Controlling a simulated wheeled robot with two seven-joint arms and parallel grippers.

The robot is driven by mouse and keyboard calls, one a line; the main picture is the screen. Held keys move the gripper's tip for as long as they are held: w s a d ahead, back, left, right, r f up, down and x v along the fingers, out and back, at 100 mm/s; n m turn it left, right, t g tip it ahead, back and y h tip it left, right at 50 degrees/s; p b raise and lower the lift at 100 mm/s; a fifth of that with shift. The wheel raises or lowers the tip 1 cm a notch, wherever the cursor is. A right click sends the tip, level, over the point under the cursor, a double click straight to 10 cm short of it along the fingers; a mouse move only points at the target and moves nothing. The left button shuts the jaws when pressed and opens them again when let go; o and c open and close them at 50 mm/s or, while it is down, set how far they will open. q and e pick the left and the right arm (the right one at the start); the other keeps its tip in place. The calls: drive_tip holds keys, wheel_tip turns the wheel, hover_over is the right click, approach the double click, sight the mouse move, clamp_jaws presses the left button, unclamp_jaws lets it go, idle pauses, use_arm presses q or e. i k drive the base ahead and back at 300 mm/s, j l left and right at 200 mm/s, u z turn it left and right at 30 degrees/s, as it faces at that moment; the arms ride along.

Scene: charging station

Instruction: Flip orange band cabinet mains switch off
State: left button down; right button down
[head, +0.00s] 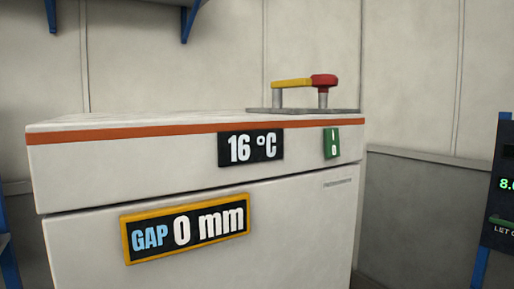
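The white cabinet (90,175) with an orange band (130,134) along its top edge fills the middle of the head view. A small green switch (331,142) with white I and O marks sits on its front face, near the right end, just below the band. A red and yellow handle (306,83) stands on a grey plate on the cabinet top; the red knob is at its right end. I cannot tell which of these is the mains switch. Neither of my grippers is in view.
A yellow-framed display (187,228) below reads GAP 0 mm. A dark panel (503,200) on a blue post stands at the right edge. Blue shelf brackets (189,20) are at the upper left. The cabinet top is otherwise clear.

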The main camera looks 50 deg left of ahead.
sight(331, 136)
drive_tip(key=u, duration=1.25)
